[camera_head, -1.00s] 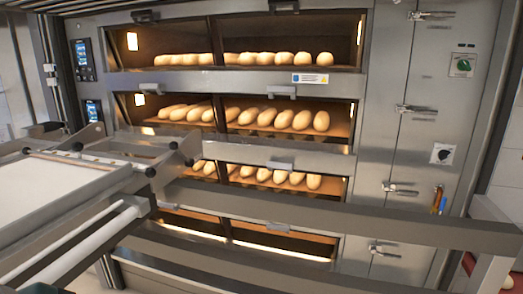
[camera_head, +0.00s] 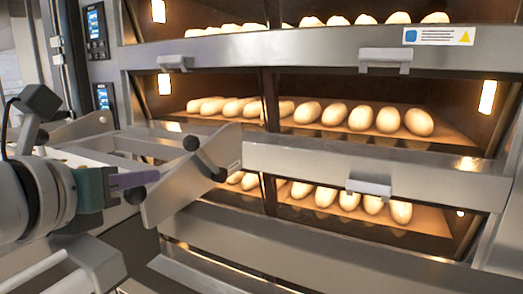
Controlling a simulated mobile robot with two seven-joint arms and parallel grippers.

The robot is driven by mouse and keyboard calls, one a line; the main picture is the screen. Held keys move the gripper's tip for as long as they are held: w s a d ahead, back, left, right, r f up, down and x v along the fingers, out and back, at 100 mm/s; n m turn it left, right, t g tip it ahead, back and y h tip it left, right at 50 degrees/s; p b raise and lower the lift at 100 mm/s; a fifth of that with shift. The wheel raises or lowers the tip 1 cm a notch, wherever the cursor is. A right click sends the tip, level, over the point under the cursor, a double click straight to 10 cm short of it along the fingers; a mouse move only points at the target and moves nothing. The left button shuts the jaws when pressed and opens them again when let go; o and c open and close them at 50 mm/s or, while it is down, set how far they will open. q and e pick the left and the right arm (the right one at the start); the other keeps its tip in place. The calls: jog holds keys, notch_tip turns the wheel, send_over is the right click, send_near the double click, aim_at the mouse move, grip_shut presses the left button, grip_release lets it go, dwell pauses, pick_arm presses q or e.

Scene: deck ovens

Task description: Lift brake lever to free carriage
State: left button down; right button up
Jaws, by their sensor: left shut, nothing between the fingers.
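A bar with black knobs (camera_head: 205,159) sits on the angled metal end plate (camera_head: 180,200) of the loader carriage, left of centre. It may be the brake lever; I cannot tell for sure. My left gripper (camera_head: 150,179) comes in from the left, with a teal body and purple-grey fingers. My right gripper is not in view.
Deck ovens fill the background, with loaves (camera_head: 335,115) on lit decks. Oven door handles (camera_head: 385,58) stick out. A white roller (camera_head: 30,268) lies at the lower left.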

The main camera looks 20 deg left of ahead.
aim_at(194, 139)
pick_arm(q)
jog(key=w+a+p, duration=0.2)
jog(key=w+p, duration=0.1)
jog(key=w, duration=0.7)
jog(key=shift+w+f, duration=0.15)
jog(key=shift+w, duration=0.2)
jog(key=shift+w+r+p, duration=0.25)
jog(key=shift+r+p, duration=0.35)
jog(key=shift+p, duration=0.45)
jog(key=w+r+g+p, duration=0.2)
jog(key=w+r+p, duration=0.1)
jog(key=p, duration=0.4)
jog(key=shift+w+r+g, duration=0.25)
jog(key=shift+w+g, duration=0.15)
jog(key=shift+w, duration=0.05)
jog(key=shift+w+d+r+p, duration=0.1)
jog(key=shift+w+r+p, duration=0.15)
jog(key=shift+w, duration=0.3)
jog(key=shift+w+d+r+p, duration=0.1)
jog(key=shift+w+r, duration=0.1)
jog(key=shift+w, duration=0.35)
